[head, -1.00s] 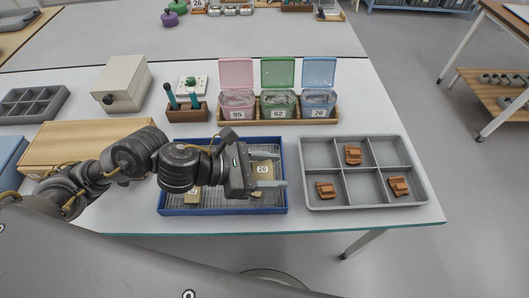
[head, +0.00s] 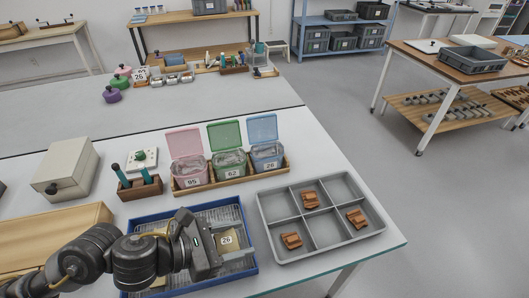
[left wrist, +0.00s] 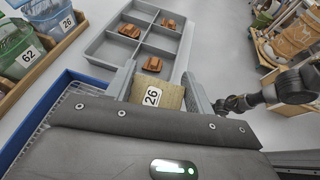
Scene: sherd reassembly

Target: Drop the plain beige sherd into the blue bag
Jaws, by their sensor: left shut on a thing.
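The plain beige sherd (head: 228,240) carries a white 26 label. My left gripper (head: 234,247) is shut on it, over the right part of the blue-rimmed tray; its exact height above the tray is hard to tell. In the left wrist view the sherd (left wrist: 157,93) sits between the two grey fingers. The blue bag (head: 266,156), labelled 26, stands open behind the tray, at the right end of a wooden holder. It also shows at the upper left of the left wrist view (left wrist: 50,14). My right gripper (left wrist: 234,105) shows small at the right there, its jaws unclear.
A green bag (head: 230,166) labelled 62 and a pink bag (head: 192,174) labelled 95 stand beside the blue one. A grey compartment tray (head: 330,239) with reddish sherds lies at the right. The blue-rimmed tray (head: 254,268) holds more beige pieces, partly hidden by my arm.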

